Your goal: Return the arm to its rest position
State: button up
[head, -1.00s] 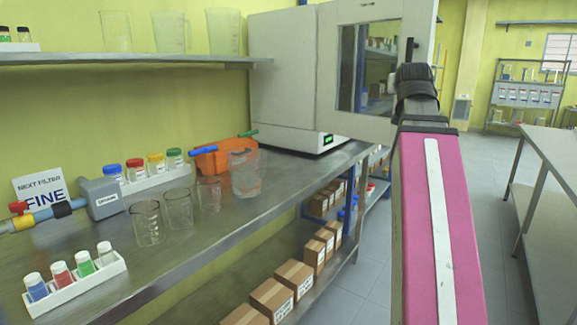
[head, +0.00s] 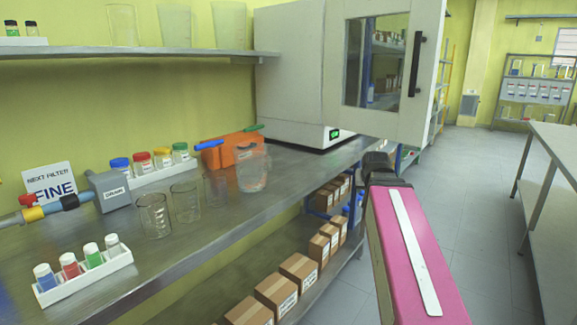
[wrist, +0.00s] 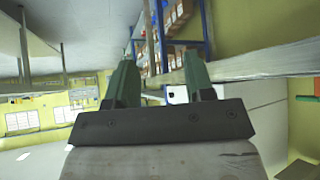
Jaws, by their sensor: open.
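My arm shows in the head view as a pink link with a white stripe at the lower right, ending in a dark joint beside the bench's front edge. My gripper is hidden in the head view. In the wrist view my gripper (wrist: 158,85) shows two green fingers standing apart with nothing between them. It is open and empty. The wrist picture is tilted, with a shelf rack behind the fingers.
The steel bench (head: 215,225) holds glass beakers (head: 186,202), a vial rack (head: 90,275), an orange box (head: 235,150) and a white cabinet (head: 290,75) with a windowed door (head: 390,70). Boxes (head: 300,270) sit on its lower shelf. The aisle floor (head: 465,190) is clear; another table (head: 555,170) stands right.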

jog(key=s+a+f+g, duration=0.2)
jog(key=s+a+f, duration=0.1)
jog(key=f, duration=0.7)
jog(key=s+a+f+n+g, duration=0.1)
jog(key=s+a+f+g, duration=0.2)
jog(key=s+f, duration=0.3)
jog(key=s+a+f+g+y, duration=0.1)
jog(key=s+a+f+g, duration=0.2)
jog(key=f, duration=1.2)
jog(key=shift+s+f+n, duration=0.2)
jog(key=shift+s+n, duration=0.1)
jog(key=shift+s, duration=0.65)
